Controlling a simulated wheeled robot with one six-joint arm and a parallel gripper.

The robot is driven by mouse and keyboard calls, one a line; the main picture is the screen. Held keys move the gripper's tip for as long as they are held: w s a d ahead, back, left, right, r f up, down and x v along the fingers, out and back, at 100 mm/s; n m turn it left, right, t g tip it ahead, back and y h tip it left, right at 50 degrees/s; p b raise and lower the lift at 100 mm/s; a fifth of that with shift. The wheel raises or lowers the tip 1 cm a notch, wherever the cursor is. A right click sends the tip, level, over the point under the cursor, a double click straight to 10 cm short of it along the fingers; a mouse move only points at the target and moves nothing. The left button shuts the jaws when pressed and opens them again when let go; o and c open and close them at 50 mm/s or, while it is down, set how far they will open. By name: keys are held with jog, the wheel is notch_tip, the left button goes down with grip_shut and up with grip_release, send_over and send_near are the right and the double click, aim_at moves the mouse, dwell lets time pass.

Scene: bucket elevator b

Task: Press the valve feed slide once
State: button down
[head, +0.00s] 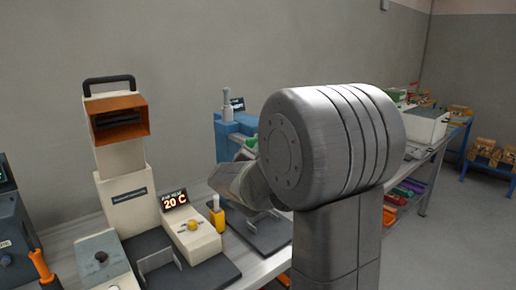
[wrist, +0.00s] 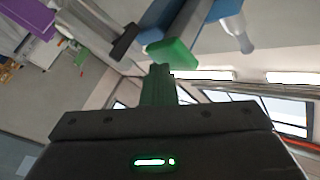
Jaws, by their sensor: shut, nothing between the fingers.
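In the wrist view, my gripper (wrist: 160,72) is shut and empty, its green fingers together. Just beyond the fingertips is a green block (wrist: 173,54) on the end of a grey bar below a blue body; it looks like the valve feed slide. I cannot tell whether the fingertips touch it. In the head view, the blue machine (head: 228,132) stands on the bench behind my arm, with a pale upright handle and a small dark display. A bit of green (head: 252,142) shows beside my wrist; I cannot tell what it belongs to. My arm hides the gripper there.
A cream machine (head: 130,215) with an orange hood and a "20 C" display (head: 176,200) stands left of the blue machine. A yellow bottle-like part (head: 217,215) stands between them. A further bench (head: 425,165) with coloured bins is at the right, behind my arm.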

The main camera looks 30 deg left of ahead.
jog(key=shift+s+d+b, duration=0.3)
jog(key=shift+d, duration=0.4)
jog(key=shift+s+d+b, duration=0.25)
jog(key=shift+s+d, duration=0.05)
jog(key=shift+d, duration=0.35)
jog(key=d, duration=0.1)
jog(key=s+d+b, duration=0.1)
jog(key=d, duration=0.1)
jog(key=s+d, duration=0.1)
jog(key=shift+d, duration=0.35)
jog(key=shift+w+a+p, duration=0.2)
jog(key=shift+w+a, duration=0.2)
jog(key=shift+a, duration=0.5)
jog(key=shift+w+a+p, duration=0.25)
jog(key=shift+w+a, duration=0.1)
jog(key=shift+a, duration=0.55)
jog(key=shift+w+a+p, duration=0.2)
jog(key=shift+w+a, duration=0.2)
jog(key=shift+a, duration=0.5)
